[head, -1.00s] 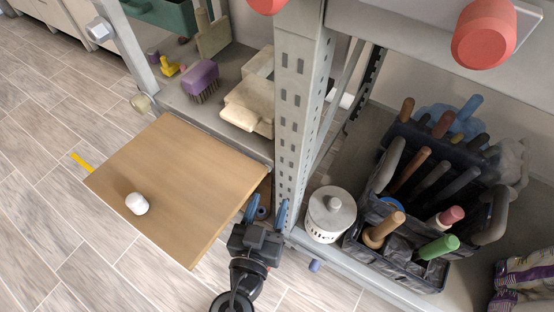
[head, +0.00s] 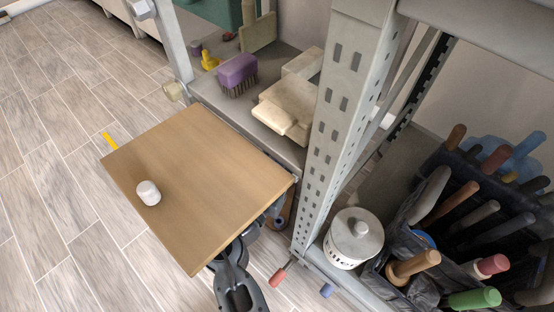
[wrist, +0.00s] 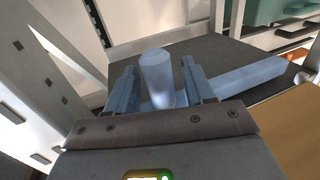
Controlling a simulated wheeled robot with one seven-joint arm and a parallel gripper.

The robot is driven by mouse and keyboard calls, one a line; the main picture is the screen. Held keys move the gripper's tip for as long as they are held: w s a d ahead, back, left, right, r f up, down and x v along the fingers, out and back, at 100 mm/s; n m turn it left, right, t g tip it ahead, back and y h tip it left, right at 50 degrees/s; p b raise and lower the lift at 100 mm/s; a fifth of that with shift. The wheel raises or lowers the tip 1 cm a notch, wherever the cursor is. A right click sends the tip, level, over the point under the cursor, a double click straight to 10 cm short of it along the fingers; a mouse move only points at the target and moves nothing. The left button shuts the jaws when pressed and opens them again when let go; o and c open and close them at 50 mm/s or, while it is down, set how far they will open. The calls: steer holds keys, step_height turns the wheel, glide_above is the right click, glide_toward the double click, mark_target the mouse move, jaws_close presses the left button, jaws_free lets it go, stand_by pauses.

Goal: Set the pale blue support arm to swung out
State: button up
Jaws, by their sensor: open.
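The pale blue support arm (wrist: 245,80) shows in the wrist view as a flat bar running right from an upright pale blue knob (wrist: 157,75). My gripper (wrist: 160,85) is open, with one blue finger on each side of the knob. I cannot tell whether either finger touches it. In the head view my gripper is mostly hidden under the edge of a wooden board (head: 205,185). The support arm cannot be made out clearly there. A white cylinder (head: 148,192) stands on the board.
A perforated grey post (head: 345,120) rises right of the board. A lidded canister (head: 353,238) and a dark tool caddy (head: 400,212) stand right of it. A red-tipped lever (head: 279,277) and a blue knob (head: 326,291) stick out below. Floor at left is clear.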

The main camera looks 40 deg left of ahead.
steer(key=shift+w, duration=0.1)
jaws_close()
stand_by(0.5)
